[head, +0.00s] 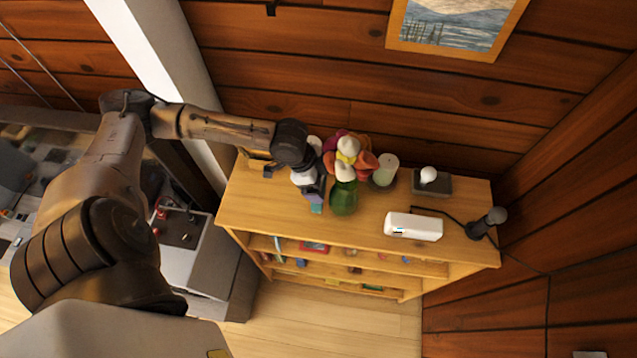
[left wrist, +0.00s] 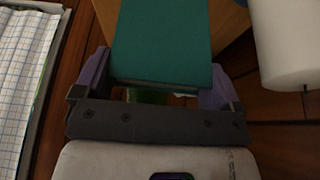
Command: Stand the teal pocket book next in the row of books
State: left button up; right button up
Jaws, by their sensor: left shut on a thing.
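The teal pocket book (left wrist: 163,40) fills the upper middle of the left wrist view, between the two purple fingers of my left gripper (left wrist: 160,85). My left gripper is shut on it. In the head view my left gripper (head: 316,196) is over the wooden shelf top, just left of the green vase, and only a small teal bit of the book (head: 317,209) shows below the fingers. I cannot make out the row of books; my arm covers part of the shelf top's back left. My right gripper is not in view.
The wooden shelf unit (head: 260,208) carries a green vase (head: 344,199) with colourful flowers, a pale candle (head: 385,170), a white box-shaped device (head: 413,226), a dark box with a white knob (head: 431,182) and a dark lamp-like object (head: 486,223). The front left of the top is clear.

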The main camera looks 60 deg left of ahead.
pick_arm(q)
notch_tip(320, 180, down, 2)
jog(key=shift+d+f, duration=0.1)
jog(key=shift+f, duration=0.15)
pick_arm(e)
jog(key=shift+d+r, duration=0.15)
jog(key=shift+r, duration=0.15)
pick_arm(q)
jog(key=o, duration=1)
jog(key=shift+f, duration=0.1)
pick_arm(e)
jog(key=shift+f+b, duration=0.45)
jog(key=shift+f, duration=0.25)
pick_arm(q)
jog(key=shift+v, duration=6.15)
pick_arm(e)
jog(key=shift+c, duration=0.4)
